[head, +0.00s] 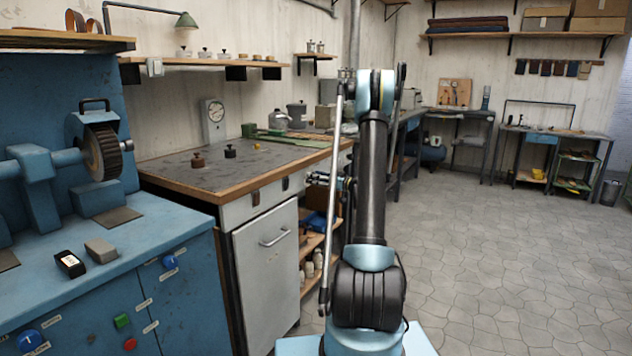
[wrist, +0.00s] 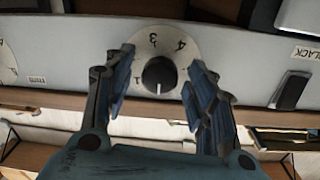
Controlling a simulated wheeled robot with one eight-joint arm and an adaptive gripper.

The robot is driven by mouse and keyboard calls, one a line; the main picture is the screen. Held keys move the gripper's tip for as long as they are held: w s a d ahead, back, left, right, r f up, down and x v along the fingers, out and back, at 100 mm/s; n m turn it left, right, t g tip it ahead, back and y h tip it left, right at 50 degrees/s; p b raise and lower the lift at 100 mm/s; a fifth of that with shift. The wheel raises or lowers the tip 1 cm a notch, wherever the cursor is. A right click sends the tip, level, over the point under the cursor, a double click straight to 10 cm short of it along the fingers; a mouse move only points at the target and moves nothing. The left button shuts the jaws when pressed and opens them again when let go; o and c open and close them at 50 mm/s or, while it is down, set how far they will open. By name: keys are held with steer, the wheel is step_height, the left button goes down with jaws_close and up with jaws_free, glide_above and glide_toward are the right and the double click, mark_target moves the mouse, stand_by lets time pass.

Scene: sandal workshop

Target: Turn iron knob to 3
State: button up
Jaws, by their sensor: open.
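In the wrist view, the black iron knob (wrist: 159,75) sits on a round pale dial plate (wrist: 146,42) on a grey panel. The dial's 3 and 4 appear upside down above the knob, and a 1 shows at its left. A white mark on the knob points down in the picture; I cannot tell clearly which number it meets. My gripper (wrist: 158,68) is open, with one finger on each side of the knob and a visible gap to it. In the head view the knob is not visible, and my arm hides part of the bench end.
In the wrist view, another dial (wrist: 6,62) is at the left edge and a black switch (wrist: 291,91) at the right, near a BLACK label (wrist: 305,53). In the head view, a wooden-edged bench (head: 165,176) and a blue machine (head: 175,225) stand left. The floor (head: 500,270) at right is clear.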

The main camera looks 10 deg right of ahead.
steer(key=c, duration=1.1)
steer(key=shift+d+m, duration=0.1)
steer(key=shift+m, duration=0.2)
steer(key=shift+d+f+m+g+y, duration=0.15)
steer(key=shift+m+g, duration=0.1)
steer(key=shift+m, duration=7.35)
steer(key=shift+r+m+g+y, duration=0.15)
steer(key=shift+m+g, duration=0.1)
steer(key=shift+m, duration=7.35)
steer(key=shift+f+m, duration=0.1)
steer(key=shift+m, duration=0.2)
